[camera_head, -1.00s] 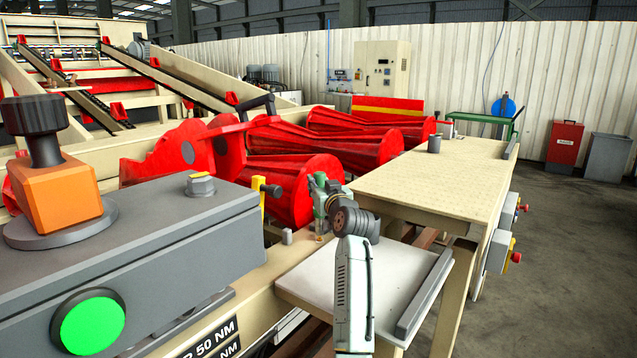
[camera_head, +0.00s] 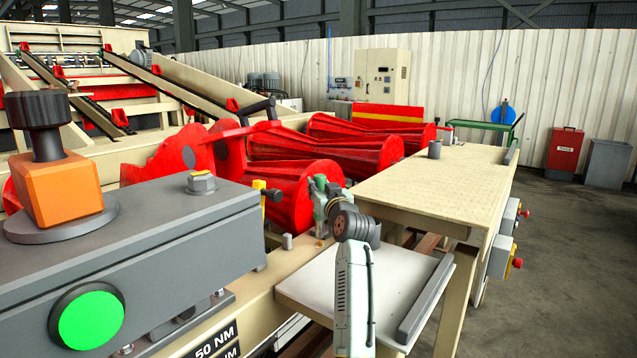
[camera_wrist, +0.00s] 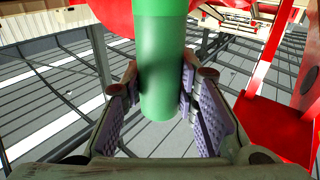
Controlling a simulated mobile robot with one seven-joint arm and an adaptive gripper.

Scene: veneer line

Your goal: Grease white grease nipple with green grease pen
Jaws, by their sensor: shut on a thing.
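My gripper (camera_wrist: 160,105) is shut on the green grease pen (camera_wrist: 160,50). In the wrist view the pen is a two-tone green cylinder between the ridged purple-grey pads, and its lower end shows between them. In the head view my gripper (camera_head: 326,200) is small, beside the front red roller, above the cream machine frame, with some green of the pen (camera_head: 320,182) showing. The pen's tip cannot be made out there. I cannot pick out a white grease nipple for certain in either view.
A grey box (camera_head: 150,240) with a green button (camera_head: 91,319) and an orange block (camera_head: 65,190) stands at left. Red rollers (camera_head: 300,190) lie behind my gripper. A white plate (camera_head: 360,285) and a cream table (camera_head: 440,185) are at right. A short grey stub (camera_head: 287,241) stands on the frame.

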